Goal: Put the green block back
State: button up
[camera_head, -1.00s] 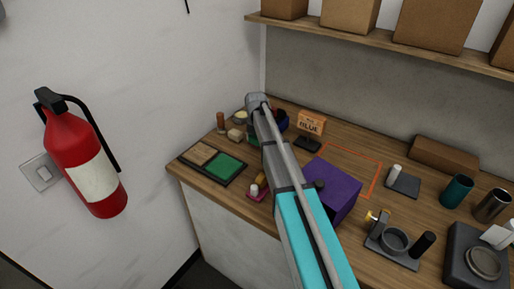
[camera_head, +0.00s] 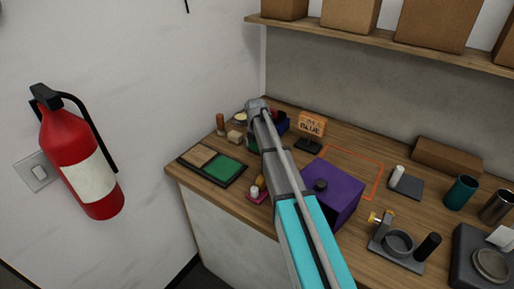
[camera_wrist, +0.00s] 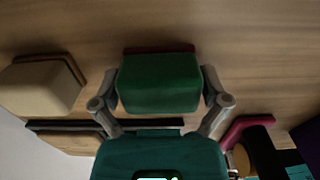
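The green block (camera_wrist: 160,82) is in the wrist view, between the two fingers of my gripper (camera_wrist: 160,95). The fingers lie close against its left and right sides and look shut on it. A dark red strip (camera_wrist: 160,48) shows just beyond the block's far edge. A dark tray (camera_head: 181,159) at the counter's left front holds a tan panel (camera_head: 199,155) and a green panel (camera_head: 223,168). The tray's edge also shows low in the wrist view (camera_wrist: 60,125).
A beige block (camera_head: 234,137) stands behind the tray and shows at left in the wrist view (camera_wrist: 42,88). A purple box (camera_head: 338,192) and a small pink stand (camera_head: 256,196) are near my arm.

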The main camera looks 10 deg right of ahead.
jog(key=shift+r, duration=0.15)
dwell(0.3)
notch_tip(320, 180, up, 12)
jog(key=p, duration=1.2)
jog(key=shift+s, duration=0.1)
dwell(0.6)
jog(key=shift+s+m, duration=0.4)
jog(key=shift+s, duration=0.1)
jog(key=s+m, duration=2.6)
jog(key=s, duration=0.3)
jog(key=shift+d, duration=0.25)
jog(key=shift+r, duration=0.1)
